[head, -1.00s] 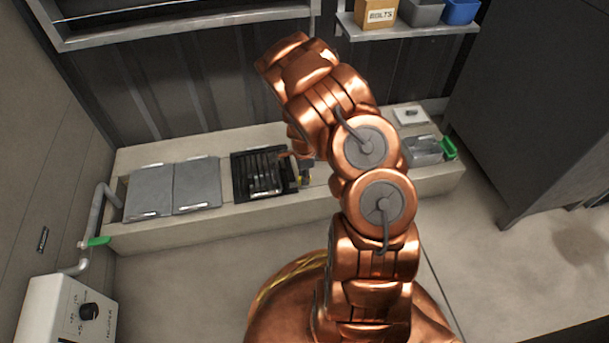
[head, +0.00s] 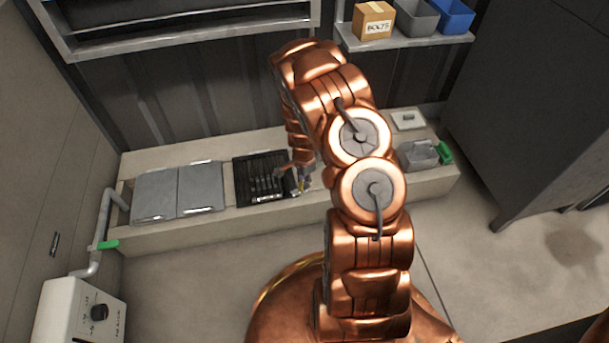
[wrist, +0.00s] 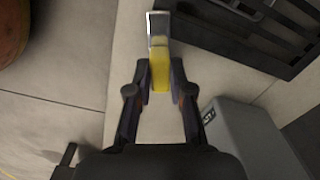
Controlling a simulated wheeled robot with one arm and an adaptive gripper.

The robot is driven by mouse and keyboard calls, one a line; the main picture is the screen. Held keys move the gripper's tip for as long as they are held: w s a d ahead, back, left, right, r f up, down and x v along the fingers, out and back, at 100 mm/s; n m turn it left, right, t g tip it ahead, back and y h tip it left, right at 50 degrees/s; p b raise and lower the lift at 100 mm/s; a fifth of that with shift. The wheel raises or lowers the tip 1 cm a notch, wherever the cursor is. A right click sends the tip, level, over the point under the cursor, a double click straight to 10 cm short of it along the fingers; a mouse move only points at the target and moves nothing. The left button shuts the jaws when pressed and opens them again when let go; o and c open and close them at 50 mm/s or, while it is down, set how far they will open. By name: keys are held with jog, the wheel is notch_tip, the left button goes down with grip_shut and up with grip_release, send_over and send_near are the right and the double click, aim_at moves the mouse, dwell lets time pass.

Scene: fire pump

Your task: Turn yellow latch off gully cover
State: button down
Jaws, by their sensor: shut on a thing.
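The gully cover (head: 241,180) is a black slotted grate set in the low concrete ledge. It also shows at the upper right of the wrist view (wrist: 283,14). The yellow latch (wrist: 160,72) has a silver metal end and stands beside the grate, apart from it in the wrist picture. In the head view the latch (head: 301,187) is a small yellow spot at the grate's right edge. My gripper (wrist: 161,66) is shut on the yellow latch, with one finger on each side. In the head view my arm partly hides the gripper.
Two grey lidded panels (head: 178,190) lie left of the grate. A grey bin (head: 418,155) with a green part stands to the right on the ledge. A grey box (wrist: 245,138) shows close to the gripper's right. A shelf (head: 400,42) hangs above.

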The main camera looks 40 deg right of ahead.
jog(key=n+p, duration=0.1)
jog(key=n, duration=0.1)
jog(key=n+p, duration=0.1)
jog(key=p, duration=0.1)
jog(key=shift+s+a+r+n, duration=0.1)
jog(key=shift+s+r+n, duration=0.1)
jog(key=shift+n, duration=0.2)
jog(key=n+p, duration=0.2)
jog(key=n, duration=0.1)
jog(key=shift+n+p, duration=0.3)
jog(key=shift+p, duration=0.1)
jog(key=n+p, duration=0.2)
jog(key=n, duration=0.2)
jog(key=shift+f+p, duration=0.1)
jog(key=shift+p, duration=0.2)
jog(key=shift+n+p, duration=0.5)
jog(key=shift+n, duration=0.5)
jog(key=shift+s+f+n, duration=0.1)
jog(key=shift+n, duration=0.2)
jog(key=c, duration=1)
grip_release()
jog(key=shift+d, duration=0.2)
jog(key=shift+c, duration=0.2)
notch_tip(320, 180, up, 12)
